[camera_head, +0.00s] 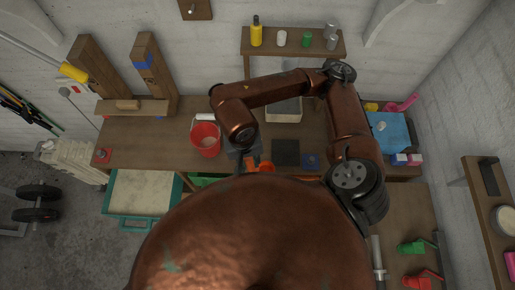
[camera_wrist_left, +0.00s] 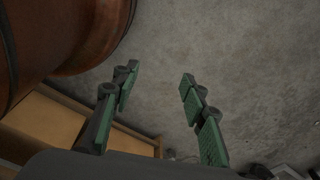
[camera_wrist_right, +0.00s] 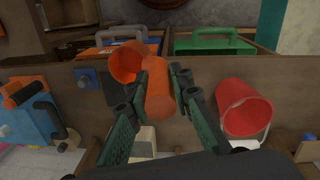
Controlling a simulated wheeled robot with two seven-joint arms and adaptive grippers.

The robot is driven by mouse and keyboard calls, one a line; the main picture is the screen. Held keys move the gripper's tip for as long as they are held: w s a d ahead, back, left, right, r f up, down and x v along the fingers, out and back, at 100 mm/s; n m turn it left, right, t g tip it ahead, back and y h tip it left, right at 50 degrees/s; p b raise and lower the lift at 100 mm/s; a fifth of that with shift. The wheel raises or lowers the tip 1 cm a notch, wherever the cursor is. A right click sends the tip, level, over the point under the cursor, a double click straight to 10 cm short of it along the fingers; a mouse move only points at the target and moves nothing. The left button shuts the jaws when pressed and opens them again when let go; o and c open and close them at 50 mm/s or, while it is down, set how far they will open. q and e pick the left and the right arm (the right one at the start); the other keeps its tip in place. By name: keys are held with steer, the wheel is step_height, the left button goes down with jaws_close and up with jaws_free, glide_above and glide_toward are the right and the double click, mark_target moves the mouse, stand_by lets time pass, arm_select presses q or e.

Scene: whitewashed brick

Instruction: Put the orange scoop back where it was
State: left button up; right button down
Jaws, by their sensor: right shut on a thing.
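My right gripper (camera_head: 248,160) is over the front part of the workbench, shut on the orange scoop (camera_head: 265,167). In the right wrist view the scoop's round orange handle (camera_wrist_right: 158,92) lies between the fingers of the right gripper (camera_wrist_right: 160,85), and its open cup (camera_wrist_right: 127,60) shows at the left. The scoop appears to be near the bench's front edge; whether it touches the bench is unclear. In the left wrist view my left gripper (camera_wrist_left: 158,80) is open and empty, with grey floor beyond it. It is hidden in the head view.
A red bucket (camera_head: 205,139) stands left of the right gripper. A dark square (camera_head: 285,152) and a small blue item (camera_head: 311,161) lie to its right. A light tray (camera_head: 284,115) is behind, and a blue box (camera_head: 389,131) stands at the right end. A green-handled box (camera_wrist_right: 213,42) sits beyond the bench edge.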

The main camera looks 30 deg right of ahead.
steer(key=w+d+f+p, duration=0.2)
steer(key=w+f, duration=0.4)
steer(key=w+d+f+p, duration=0.3)
steer(key=w+f, duration=0.3)
steer(key=f, duration=0.1)
steer(key=shift+w, duration=0.4)
steer(key=c, duration=1.7)
jaws_free()
arm_select(q)
steer(key=r, duration=0.1)
steer(key=s+r, duration=0.1)
steer(key=r, duration=0.1)
steer(key=s+r, duration=0.1)
steer(key=r, duration=0.1)
steer(key=shift+r, duration=0.15)
arm_select(e)
steer(key=shift+a, duration=0.1)
arm_select(q)
steer(key=shift+r, duration=0.1)
